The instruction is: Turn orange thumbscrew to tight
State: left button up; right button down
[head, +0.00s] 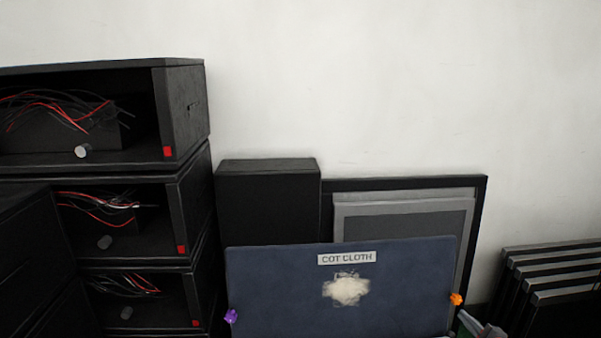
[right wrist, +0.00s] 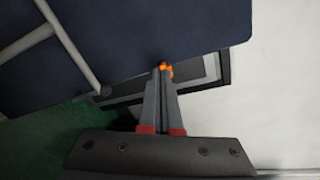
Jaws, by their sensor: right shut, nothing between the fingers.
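The orange thumbscrew (head: 456,299) is on the right edge of a dark blue panel (head: 285,285) labelled COT CLOTH. A purple thumbscrew (head: 231,316) is on the panel's left edge. My right gripper (head: 486,328) shows at the bottom of the head view, just below and right of the orange thumbscrew. In the right wrist view, my right gripper (right wrist: 162,72) is shut and empty, its fingertips close to the orange thumbscrew (right wrist: 167,69) and partly covering it. I cannot tell whether they touch. My left gripper is not in view.
Black open boxes with wires (head: 185,110) are stacked at the left. A black box (head: 268,205) and framed panels (head: 482,215) stand behind the blue panel against the white wall. Slatted dark panels (head: 550,262) lean at the right. Grey bars (right wrist: 68,45) cross the panel's other side.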

aim_at(457, 302)
jog(key=w+f+m+b, duration=0.1)
jog(key=w+b, duration=0.5)
jog(key=shift+w+a+f, duration=0.2)
jog(key=shift+w+a, duration=0.1)
jog(key=shift+w, duration=0.1)
jog(key=shift+d+f+b, duration=0.1)
jog(key=shift+d+b, duration=0.25)
jog(key=shift+b, duration=0.1)
dwell(0.5)
jog(key=shift+d+r, duration=0.15)
jog(key=shift+r, duration=0.2)
jog(key=shift+d+r+p, duration=0.15)
jog(key=shift+r+p, duration=0.05)
jog(key=shift+p, duration=0.1)
jog(key=shift+w+d+r, duration=0.2)
jog(key=shift+d+r, duration=0.1)
jog(key=shift+r, duration=0.1)
dwell(0.4)
jog(key=shift+r, duration=0.1)
